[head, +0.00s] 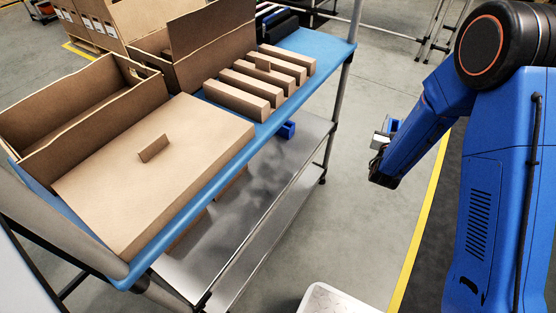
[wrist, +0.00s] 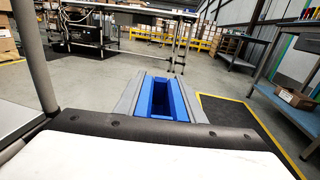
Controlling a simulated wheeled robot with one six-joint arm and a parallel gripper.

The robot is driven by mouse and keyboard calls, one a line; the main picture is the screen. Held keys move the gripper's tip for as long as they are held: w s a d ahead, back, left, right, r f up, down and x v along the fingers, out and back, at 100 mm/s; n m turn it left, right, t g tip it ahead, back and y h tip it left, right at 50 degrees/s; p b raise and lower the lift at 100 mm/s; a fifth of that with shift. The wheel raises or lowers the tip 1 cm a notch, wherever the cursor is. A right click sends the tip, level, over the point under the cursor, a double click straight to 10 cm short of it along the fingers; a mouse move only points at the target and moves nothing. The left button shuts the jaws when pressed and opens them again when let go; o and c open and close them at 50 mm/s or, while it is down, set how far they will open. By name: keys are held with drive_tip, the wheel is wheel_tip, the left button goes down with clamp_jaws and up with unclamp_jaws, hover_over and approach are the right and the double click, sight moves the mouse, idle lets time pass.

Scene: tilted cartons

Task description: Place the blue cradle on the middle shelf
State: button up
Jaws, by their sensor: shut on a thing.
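My gripper (wrist: 158,84) is shut on a blue cradle (wrist: 177,100), a hollow blue block between two grey fingers in the wrist view. In the head view, my gripper (head: 382,139) is at the right, over the floor and apart from the rack; a small bit of blue shows there, mostly hidden by my arm. The bare metal middle shelf (head: 265,168) lies below the blue top shelf (head: 325,45). A small blue object (head: 287,129) sits on the metal shelf near its far edge, partly hidden by the top shelf.
The top shelf carries an open carton (head: 62,120), a flat tilted box (head: 120,190) and several brown bars (head: 262,80). A lower metal shelf (head: 232,262) and grey upright posts (head: 340,90) frame the rack. Open floor (head: 375,235) lies between rack and arm.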

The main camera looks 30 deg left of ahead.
drive_tip(key=s+a+r+n+g+y, duration=0.1)
drive_tip(key=s+a+n+y, duration=0.15)
drive_tip(key=s+a, duration=0.8)
drive_tip(key=s+a+r+n+g+y, duration=0.2)
drive_tip(key=s+a+y, duration=0.35)
drive_tip(key=a, duration=0.85)
drive_tip(key=s+a+r+n+g+y, duration=0.1)
drive_tip(key=s+a+n+y, duration=0.15)
drive_tip(key=s+a, duration=0.9)
drive_tip(key=shift+h, duration=0.25)
drive_tip(key=shift+w+a+f, duration=0.1)
drive_tip(key=shift+w+f, duration=0.05)
drive_tip(key=shift+f, duration=1.4)
drive_tip(key=shift+w+a+f, duration=0.1)
drive_tip(key=shift+a+f, duration=0.05)
drive_tip(key=shift+f, duration=1.35)
drive_tip(key=shift+w+a+f, duration=0.1)
drive_tip(key=shift+w+f, duration=0.05)
drive_tip(key=shift+f, duration=1.4)
drive_tip(key=o, duration=1.2)
drive_tip(key=shift+f, duration=0.1)
drive_tip(key=shift+s+d, duration=0.2)
drive_tip(key=v, duration=1.1)
drive_tip(key=shift+s+d, duration=0.15)
drive_tip(key=shift+d, duration=0.05)
